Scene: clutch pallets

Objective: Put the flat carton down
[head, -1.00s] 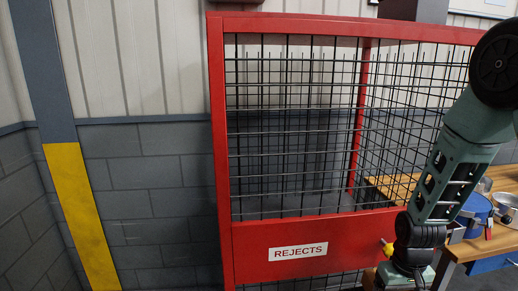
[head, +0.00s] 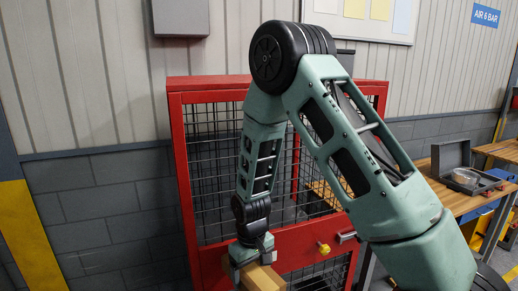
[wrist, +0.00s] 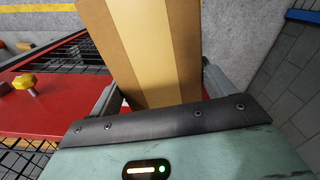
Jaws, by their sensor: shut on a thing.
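The flat carton (head: 262,278) is a brown box with a paler tape strip. It shows at the bottom of the head view, partly cut off, in front of the red cage. In the wrist view the carton (wrist: 146,50) fills the top middle, between the two fingers. My gripper (head: 254,258) is shut on the carton and points down; it also shows in the wrist view (wrist: 150,90). What lies under the carton is hidden.
A red mesh cage (head: 215,252) with a yellow knob (head: 323,248) stands just behind my gripper. A wooden bench (head: 455,198) holding an open grey case (head: 452,158) is at the right. A grey box (head: 180,18) hangs on the wall. Bare wall lies left of the cage.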

